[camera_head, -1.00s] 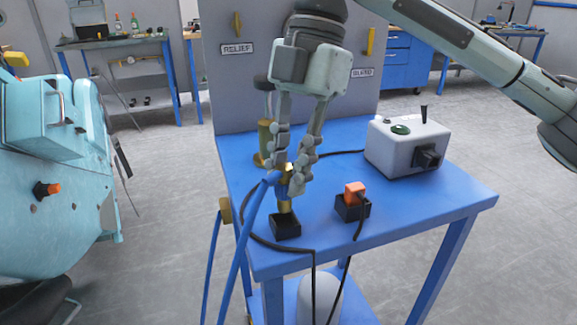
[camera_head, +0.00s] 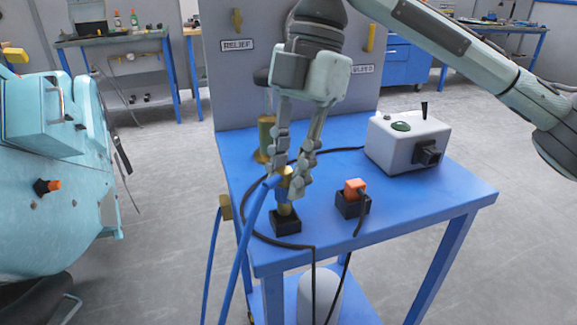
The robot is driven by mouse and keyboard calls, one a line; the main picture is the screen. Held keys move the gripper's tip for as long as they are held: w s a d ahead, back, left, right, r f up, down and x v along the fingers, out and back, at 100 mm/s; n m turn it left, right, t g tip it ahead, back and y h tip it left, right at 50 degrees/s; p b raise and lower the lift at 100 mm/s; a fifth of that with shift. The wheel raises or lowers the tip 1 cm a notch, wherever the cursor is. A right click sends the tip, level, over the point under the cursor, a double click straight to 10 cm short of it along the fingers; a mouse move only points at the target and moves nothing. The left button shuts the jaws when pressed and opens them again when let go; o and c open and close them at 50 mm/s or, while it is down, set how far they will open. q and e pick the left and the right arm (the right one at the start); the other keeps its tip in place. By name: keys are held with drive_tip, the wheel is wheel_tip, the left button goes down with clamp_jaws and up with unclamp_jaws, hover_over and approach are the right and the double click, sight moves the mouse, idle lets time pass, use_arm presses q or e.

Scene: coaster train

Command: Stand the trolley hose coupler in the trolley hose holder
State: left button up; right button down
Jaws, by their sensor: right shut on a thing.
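The trolley hose coupler (camera_head: 285,206) is a brass piece on the end of a blue hose (camera_head: 247,232). My right gripper (camera_head: 292,187) is shut on it from above, with a finger on either side. The coupler looks upright. Its lower end meets the trolley hose holder (camera_head: 286,225), a small black block near the front left of the blue trolley top. Whether the end is inside the holder or just at its top, I cannot tell. My left gripper is not in view.
An orange plug (camera_head: 354,187) stands in a second black block (camera_head: 350,206) to the right. A white box (camera_head: 408,142) is at the back right, and a brass cylinder (camera_head: 266,135) behind the gripper. A black cable crosses the top. A light blue machine (camera_head: 50,170) stands left.

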drive_tip(key=shift+f, duration=1)
drive_tip(key=c, duration=1.3)
unclamp_jaws()
drive_tip(key=shift+o, duration=0.2)
drive_tip(key=shift+r, duration=0.1)
drive_tip(key=v, duration=1.2)
